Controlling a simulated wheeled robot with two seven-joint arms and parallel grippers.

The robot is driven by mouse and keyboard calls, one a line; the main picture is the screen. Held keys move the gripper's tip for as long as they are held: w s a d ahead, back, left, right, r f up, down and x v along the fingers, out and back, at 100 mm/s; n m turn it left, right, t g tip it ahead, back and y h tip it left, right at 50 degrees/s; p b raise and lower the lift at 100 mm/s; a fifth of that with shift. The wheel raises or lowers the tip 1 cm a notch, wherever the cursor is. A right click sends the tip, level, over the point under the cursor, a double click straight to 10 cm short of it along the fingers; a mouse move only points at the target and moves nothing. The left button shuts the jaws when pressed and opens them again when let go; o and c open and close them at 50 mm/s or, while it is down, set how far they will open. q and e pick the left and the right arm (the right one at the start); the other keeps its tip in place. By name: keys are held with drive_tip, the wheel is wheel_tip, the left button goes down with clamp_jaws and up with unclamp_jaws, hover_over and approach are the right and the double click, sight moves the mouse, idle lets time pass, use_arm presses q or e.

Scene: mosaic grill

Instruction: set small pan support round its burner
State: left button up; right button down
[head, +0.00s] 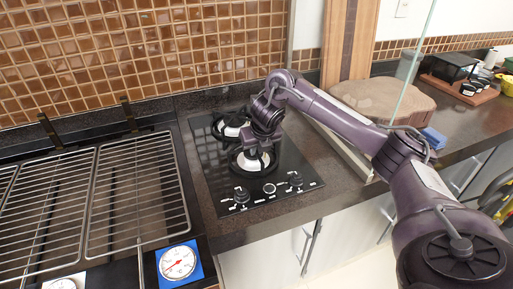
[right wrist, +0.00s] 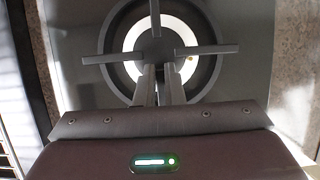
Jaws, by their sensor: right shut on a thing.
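The small pan support, a dark piece with crossing bars (right wrist: 205,50), lies over the front burner (right wrist: 194,25) in the right wrist view. In the head view the front burner (head: 247,165) is pale with a black ring about it. My right gripper (head: 260,152) points down there; its fingers (right wrist: 159,75) are shut on one bar of the support. The support looks roughly centred over the burner from above. I cannot tell whether it rests on the cooktop or hangs slightly above. My left gripper is not in view.
The black glass cooktop (head: 218,185) has knobs (head: 242,196) along its front. A rear burner (head: 232,127) with a black support sits behind. A grill with wire grates (head: 135,200) stands left.

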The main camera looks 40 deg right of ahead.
drive_tip(key=shift+s+f, duration=0.1)
drive_tip(key=shift+f, duration=0.3)
